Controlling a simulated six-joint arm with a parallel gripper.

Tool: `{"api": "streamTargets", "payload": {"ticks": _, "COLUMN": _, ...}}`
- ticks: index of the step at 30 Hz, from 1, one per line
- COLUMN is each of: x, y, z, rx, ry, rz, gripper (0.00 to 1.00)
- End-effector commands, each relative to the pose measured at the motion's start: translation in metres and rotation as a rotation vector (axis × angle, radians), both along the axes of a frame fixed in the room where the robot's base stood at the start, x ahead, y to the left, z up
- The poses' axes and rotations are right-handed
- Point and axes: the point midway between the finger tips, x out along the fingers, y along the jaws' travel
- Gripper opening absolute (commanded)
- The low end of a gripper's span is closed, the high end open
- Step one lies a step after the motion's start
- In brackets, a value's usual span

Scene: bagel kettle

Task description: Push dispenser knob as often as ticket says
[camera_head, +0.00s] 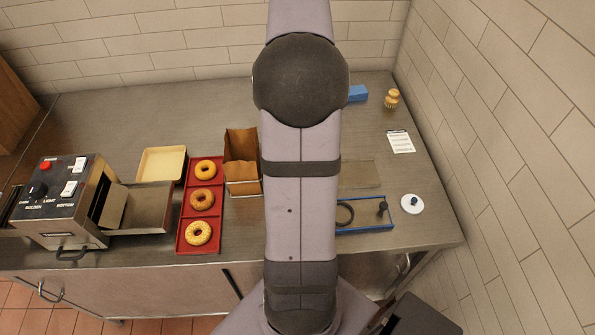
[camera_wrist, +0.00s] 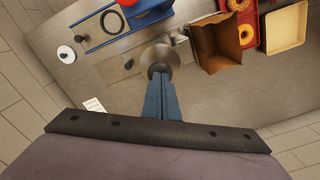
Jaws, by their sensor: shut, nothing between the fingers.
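The ticket, a white printed sheet (camera_head: 401,142), lies at the right of the counter; its print is too small to read. It also shows in the wrist view (camera_wrist: 94,104). In the wrist view, a round steel thing with a dark knob-like centre (camera_wrist: 159,68), perhaps the dispenser and its knob, stands just beyond my fingertips. My gripper (camera_wrist: 161,82) is shut and empty, its blue fingers together and overlapping the dark part in the picture. I cannot tell whether they touch it. In the head view, my arm hides this spot and the gripper.
A blue frame (camera_head: 366,230) with a ring, a white disc (camera_head: 411,203), a blue block (camera_head: 357,93) and a brush (camera_head: 392,98) are at right. At left are a toaster (camera_head: 62,206), a red tray (camera_head: 188,246) of bagels, a cream tray (camera_head: 161,151) and a paper bag (camera_head: 241,150).

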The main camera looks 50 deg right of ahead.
Motion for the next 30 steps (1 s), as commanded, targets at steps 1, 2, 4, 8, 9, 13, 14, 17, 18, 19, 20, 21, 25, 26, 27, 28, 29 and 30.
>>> {"api": "streamTargets", "payload": {"ticks": 1, "x": 0.000, "y": 0.000, "z": 0.000, "rx": 0.000, "ry": 0.000, "rz": 0.000, "gripper": 0.00}}
{"api": "streamTargets", "payload": {"ticks": 2, "x": 0.000, "y": 0.000, "z": 0.000, "rx": 0.000, "ry": 0.000, "rz": 0.000, "gripper": 0.00}}
{"api": "streamTargets", "payload": {"ticks": 4, "x": 0.000, "y": 0.000, "z": 0.000, "rx": 0.000, "ry": 0.000, "rz": 0.000, "gripper": 0.00}}
{"api": "streamTargets", "payload": {"ticks": 8, "x": 0.000, "y": 0.000, "z": -0.003, "rx": 0.000, "ry": 0.000, "rz": 0.000, "gripper": 0.00}}
{"api": "streamTargets", "payload": {"ticks": 9, "x": 0.000, "y": 0.000, "z": -0.004, "rx": 0.000, "ry": 0.000, "rz": 0.000, "gripper": 0.00}}
{"api": "streamTargets", "payload": {"ticks": 13, "x": 0.000, "y": 0.000, "z": -0.009, "rx": 0.000, "ry": 0.000, "rz": 0.000, "gripper": 0.00}}
{"api": "streamTargets", "payload": {"ticks": 14, "x": 0.000, "y": 0.000, "z": -0.010, "rx": 0.000, "ry": 0.000, "rz": 0.000, "gripper": 0.00}}
{"api": "streamTargets", "payload": {"ticks": 17, "x": 0.000, "y": 0.000, "z": -0.014, "rx": 0.000, "ry": 0.000, "rz": 0.000, "gripper": 0.00}}
{"api": "streamTargets", "payload": {"ticks": 18, "x": 0.000, "y": 0.000, "z": -0.015, "rx": 0.000, "ry": 0.000, "rz": 0.000, "gripper": 0.00}}
{"api": "streamTargets", "payload": {"ticks": 19, "x": 0.000, "y": 0.000, "z": -0.016, "rx": 0.000, "ry": 0.000, "rz": 0.000, "gripper": 0.00}}
{"api": "streamTargets", "payload": {"ticks": 20, "x": 0.000, "y": 0.000, "z": -0.017, "rx": 0.000, "ry": 0.000, "rz": 0.000, "gripper": 0.00}}
{"api": "streamTargets", "payload": {"ticks": 21, "x": 0.000, "y": 0.000, "z": -0.019, "rx": 0.001, "ry": 0.000, "rz": 0.000, "gripper": 0.00}}
{"api": "streamTargets", "payload": {"ticks": 25, "x": 0.000, "y": 0.000, "z": -0.023, "rx": 0.001, "ry": 0.001, "rz": 0.000, "gripper": 0.00}}
{"api": "streamTargets", "payload": {"ticks": 26, "x": 0.000, "y": 0.000, "z": -0.024, "rx": 0.001, "ry": 0.001, "rz": 0.000, "gripper": 0.00}}
{"api": "streamTargets", "payload": {"ticks": 27, "x": 0.000, "y": 0.000, "z": -0.026, "rx": 0.001, "ry": 0.001, "rz": 0.000, "gripper": 0.00}}
{"api": "streamTargets", "payload": {"ticks": 28, "x": 0.000, "y": 0.000, "z": -0.027, "rx": 0.001, "ry": 0.001, "rz": 0.000, "gripper": 0.00}}
{"api": "streamTargets", "payload": {"ticks": 29, "x": 0.000, "y": 0.000, "z": -0.028, "rx": 0.002, "ry": 0.001, "rz": 0.000, "gripper": 0.00}}
{"api": "streamTargets", "payload": {"ticks": 30, "x": 0.000, "y": 0.000, "z": -0.030, "rx": 0.002, "ry": 0.001, "rz": 0.000, "gripper": 0.00}}
